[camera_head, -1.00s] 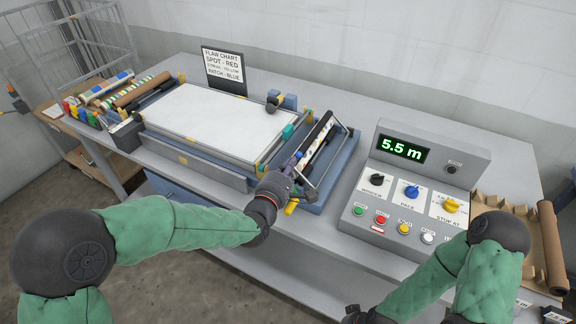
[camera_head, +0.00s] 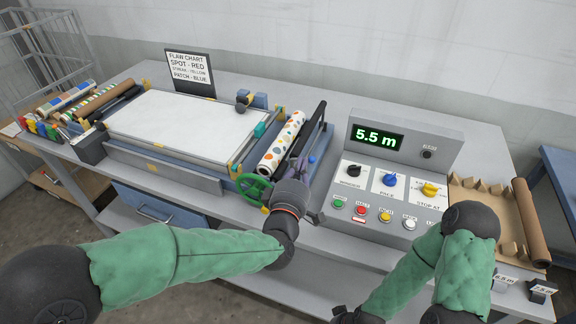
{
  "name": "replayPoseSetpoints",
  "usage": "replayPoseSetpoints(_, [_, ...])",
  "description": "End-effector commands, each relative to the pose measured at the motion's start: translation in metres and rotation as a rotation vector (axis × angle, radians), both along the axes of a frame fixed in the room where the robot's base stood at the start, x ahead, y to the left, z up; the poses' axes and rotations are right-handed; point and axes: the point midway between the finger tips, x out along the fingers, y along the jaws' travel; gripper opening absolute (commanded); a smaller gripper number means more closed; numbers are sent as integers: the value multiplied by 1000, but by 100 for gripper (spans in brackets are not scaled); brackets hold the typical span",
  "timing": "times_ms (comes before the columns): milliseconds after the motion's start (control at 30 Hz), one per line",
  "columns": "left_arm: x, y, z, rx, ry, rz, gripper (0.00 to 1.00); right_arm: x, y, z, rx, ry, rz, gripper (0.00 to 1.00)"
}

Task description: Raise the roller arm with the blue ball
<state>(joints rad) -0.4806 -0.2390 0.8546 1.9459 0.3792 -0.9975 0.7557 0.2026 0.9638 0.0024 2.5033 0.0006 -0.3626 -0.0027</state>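A dark bar (camera_head: 314,130), apparently the roller arm, runs back from there, right of the dotted roll (camera_head: 281,145). My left gripper (camera_head: 300,162) is over the near end of the dark bar, beside the ball. Its wrist hides part of the mechanism, and I cannot tell whether the fingers touch the ball or are closed. My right gripper (camera_head: 346,316) is low at the bottom edge, away from the machine, its fingers partly cut off.
A green handwheel (camera_head: 254,188) is left of my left wrist. The control box (camera_head: 388,180), reading 5.5 m, stands close on the right. The flaw chart (camera_head: 190,72) stands behind the white bed (camera_head: 182,122). A tray with a brown roll (camera_head: 530,222) lies far right.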

Motion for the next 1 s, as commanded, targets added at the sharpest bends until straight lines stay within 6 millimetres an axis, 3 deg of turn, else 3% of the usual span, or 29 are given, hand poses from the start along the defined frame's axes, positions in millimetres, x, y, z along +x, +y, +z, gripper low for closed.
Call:
replayPoseSetpoints(200, [-6, -21, -10, 175, -51, -2, 0, 0, 0, -11, 0, 0, 0, 0])
replayPoseSetpoints(500, [-11, -38, -20, 342, -98, -1, 0, 0, 0, -20, 0, 0, 0, 0])
replayPoseSetpoints(1000, [-12, -44, -24, 411, -119, 1, 0, 0, 0, -23, 0, 0, 0, 0])
